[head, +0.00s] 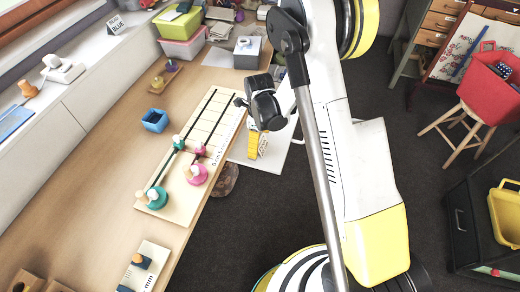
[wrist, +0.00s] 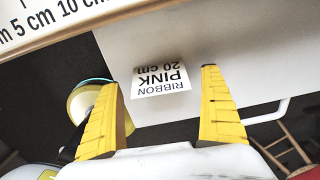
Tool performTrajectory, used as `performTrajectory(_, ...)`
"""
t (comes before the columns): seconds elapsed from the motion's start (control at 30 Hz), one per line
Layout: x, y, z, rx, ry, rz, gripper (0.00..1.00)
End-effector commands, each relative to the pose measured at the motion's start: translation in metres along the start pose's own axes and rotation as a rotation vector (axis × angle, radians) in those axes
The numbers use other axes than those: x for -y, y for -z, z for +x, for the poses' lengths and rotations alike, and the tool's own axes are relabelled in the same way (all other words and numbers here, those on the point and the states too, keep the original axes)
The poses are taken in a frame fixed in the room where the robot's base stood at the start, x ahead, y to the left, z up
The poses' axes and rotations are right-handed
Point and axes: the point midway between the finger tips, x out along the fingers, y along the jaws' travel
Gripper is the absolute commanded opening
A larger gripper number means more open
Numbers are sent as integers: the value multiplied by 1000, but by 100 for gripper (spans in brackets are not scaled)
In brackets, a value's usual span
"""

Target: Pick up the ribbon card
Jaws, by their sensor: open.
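The ribbon card (wrist: 161,82) is a small white card printed "RIBBON PINK 20 cm". In the wrist view it lies upside down to me on a pale flat surface (wrist: 225,50), in the gap between my fingertips. My gripper (wrist: 158,79) is open, with one yellow finger on each side of the card and nothing held. In the head view my gripper (head: 254,146) is over the white panel (head: 277,154) beside the table's right edge. I cannot make out the card in that view.
The measuring board (head: 210,125) with green and pink spools lies on the wooden table (head: 110,150), left of my gripper. A stool with a red bin (head: 490,85) stands at right; dark floor lies between.

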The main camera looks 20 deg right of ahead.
Motion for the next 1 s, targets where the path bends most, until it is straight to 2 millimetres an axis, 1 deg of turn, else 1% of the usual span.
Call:
performTrajectory(0.17, 0, 0, 0, 0, 0, 0, 93)
performTrajectory(0.2, 0, 0, 0, 0, 0, 0, 90)
performTrajectory(0.27, 0, 0, 0, 0, 0, 0, 72)
performTrajectory(0.3, 0, 0, 0, 0, 0, 0, 59)
performTrajectory(0.33, 0, 0, 0, 0, 0, 0, 53)
performTrajectory(0.67, 0, 0, 0, 0, 0, 0, 53)
performTrajectory(0.77, 0, 0, -4, 0, 0, 0, 53)
performTrajectory(0.87, 0, 0, -13, 0, 0, 0, 53)
performTrajectory(0.97, 0, 0, -28, 0, 0, 0, 53)
performTrajectory(1.0, 0, 0, -36, 0, 0, 0, 53)
